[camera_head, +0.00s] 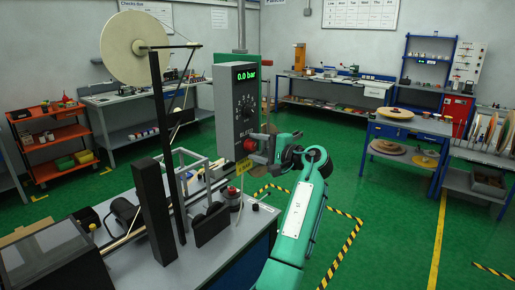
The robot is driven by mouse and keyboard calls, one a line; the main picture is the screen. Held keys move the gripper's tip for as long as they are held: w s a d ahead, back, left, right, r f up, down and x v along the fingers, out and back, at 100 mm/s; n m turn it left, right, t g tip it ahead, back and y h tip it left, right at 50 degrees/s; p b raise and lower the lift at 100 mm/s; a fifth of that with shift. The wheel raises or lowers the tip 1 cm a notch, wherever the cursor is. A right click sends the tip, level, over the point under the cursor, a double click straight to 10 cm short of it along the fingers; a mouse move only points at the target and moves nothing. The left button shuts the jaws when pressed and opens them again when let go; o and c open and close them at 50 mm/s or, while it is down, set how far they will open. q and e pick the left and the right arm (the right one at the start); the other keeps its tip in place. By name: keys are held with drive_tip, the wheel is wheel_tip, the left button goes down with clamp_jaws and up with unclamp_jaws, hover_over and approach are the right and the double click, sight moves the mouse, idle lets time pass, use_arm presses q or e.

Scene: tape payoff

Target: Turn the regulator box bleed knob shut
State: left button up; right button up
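The grey regulator box (225,112) stands upright at the centre, with a green display (246,74) reading 0.0 bar and a dial below it. A red bleed knob (249,145) sits low on its front face. My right gripper is not in view.
A large cream reel (136,48) stands on a dark post left of the box. A red button (231,191) is on the grey bench (170,262) below. An orange cart (54,140) and a blue-framed rack (408,128) stand farther off.

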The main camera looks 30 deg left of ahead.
use_arm(q)
drive_tip(key=s+d+b, duration=0.1)
drive_tip(key=d+b, duration=0.3)
drive_tip(key=d, duration=0.9)
drive_tip(key=shift+d+r+b, duration=0.3)
drive_tip(key=shift+d+r, duration=0.1)
